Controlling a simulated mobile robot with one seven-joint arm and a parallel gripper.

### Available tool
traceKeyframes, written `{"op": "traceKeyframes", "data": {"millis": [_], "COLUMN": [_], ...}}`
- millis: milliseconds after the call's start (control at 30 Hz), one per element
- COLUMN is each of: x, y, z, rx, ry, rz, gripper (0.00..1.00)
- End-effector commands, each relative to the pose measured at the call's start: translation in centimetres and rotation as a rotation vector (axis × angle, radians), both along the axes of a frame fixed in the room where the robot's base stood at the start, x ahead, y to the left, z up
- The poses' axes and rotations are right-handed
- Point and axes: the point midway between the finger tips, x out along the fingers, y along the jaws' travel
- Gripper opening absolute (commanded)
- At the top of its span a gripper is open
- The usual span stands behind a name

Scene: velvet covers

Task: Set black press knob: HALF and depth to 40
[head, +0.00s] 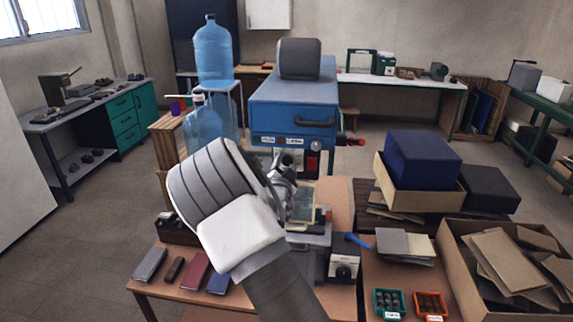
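A blue box-shaped machine (290,100) stands at the centre of the head view, with a dark drawer-like handle and small labels too small to read. My gripper (291,182) is in front of this panel, largely hidden by my own wrist. I cannot tell whether its fingers are apart or touch anything. A white-faced unit with a round black knob (343,271) stands at the table's front, to the right of and below my gripper. Which knob is the press knob, and any HALF or depth marking, cannot be read.
A red-tipped lever (354,142) sticks out right of the machine. A blue tool (357,241) lies near the grey press-like block (309,240). Several books lie at the front left. Small teal (389,303) and orange (430,304) trays and cardboard boxes crowd the right.

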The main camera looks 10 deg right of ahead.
Motion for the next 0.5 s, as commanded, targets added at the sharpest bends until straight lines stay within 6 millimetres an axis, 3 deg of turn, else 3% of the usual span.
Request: {"op": "traceKeyframes", "data": {"millis": [33, 300, 500], "x": [-0.01, -0.02, -0.03], "y": [0.01, 0.01, 0.01], "z": [0.01, 0.01, -0.05], "rx": [0.000, 0.000, -0.004], "ry": [0.000, 0.000, 0.001], "rz": [0.000, 0.000, 0.000], "gripper": [0.45, 0.00, 0.00]}}
